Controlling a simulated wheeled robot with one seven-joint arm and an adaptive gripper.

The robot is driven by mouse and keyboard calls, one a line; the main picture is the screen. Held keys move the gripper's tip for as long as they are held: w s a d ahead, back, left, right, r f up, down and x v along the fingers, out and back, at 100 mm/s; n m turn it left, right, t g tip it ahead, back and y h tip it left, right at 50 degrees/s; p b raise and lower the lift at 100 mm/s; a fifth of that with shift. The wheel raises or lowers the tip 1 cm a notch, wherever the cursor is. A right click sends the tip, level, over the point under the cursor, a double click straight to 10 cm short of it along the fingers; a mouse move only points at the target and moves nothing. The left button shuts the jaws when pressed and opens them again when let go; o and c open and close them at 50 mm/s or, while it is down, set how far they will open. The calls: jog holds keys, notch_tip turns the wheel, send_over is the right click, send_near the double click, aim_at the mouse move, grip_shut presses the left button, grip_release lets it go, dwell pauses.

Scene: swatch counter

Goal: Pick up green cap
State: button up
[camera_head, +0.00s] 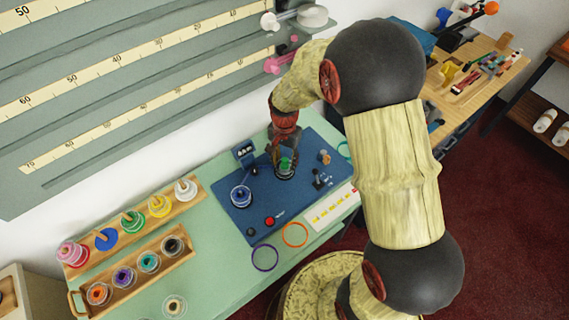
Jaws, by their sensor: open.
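A small green cap (285,164) sits on a dark round piece on the blue panel (228,216), near the panel's back middle. My gripper (283,156) comes down from above, with its fingers right at the green cap, partly covering it. The gripper is open. I cannot tell whether the fingers touch the cap. Another green piece (132,222) stands on a peg in the wooden rack at the left.
Wooden racks hold coloured pieces (98,293) at the left. On the panel are a blue-topped piece (240,195), a red button (269,221) and small knobs. An orange ring (295,235) and a purple ring (265,257) lie in front. The ruled wall stands behind.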

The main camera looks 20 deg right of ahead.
jog(key=c, duration=0.3)
jog(key=c, duration=0.5)
jog(key=shift+r, duration=0.15)
jog(key=shift+c, duration=0.2)
